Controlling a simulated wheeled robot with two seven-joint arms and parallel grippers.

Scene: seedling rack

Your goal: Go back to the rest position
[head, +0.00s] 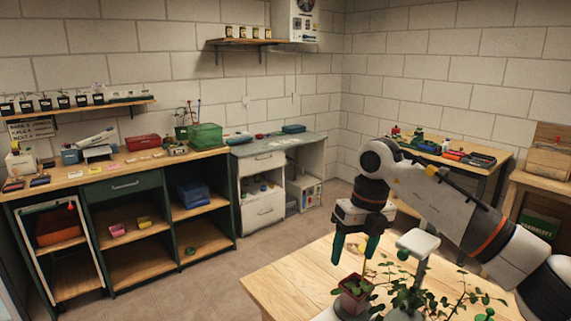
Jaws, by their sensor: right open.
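My right gripper (354,254) hangs from the right arm, pointing down above the wooden table (275,272) at the lower right. Its two dark green fingers are apart with nothing seen between them. A potted seedling in a reddish pot (354,293) stands just below the fingers, apart from them as far as I can tell. A white post with a flat top (418,242) rises beside the gripper, and leafy vines (425,297) spread around its lower part. My left gripper is not in view.
A long green workbench (120,187) with shelves runs along the left wall. A white cabinet (262,160) stands at the back. Another bench with tools (450,150) is behind my right arm. The floor (240,257) between the benches and the table is clear.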

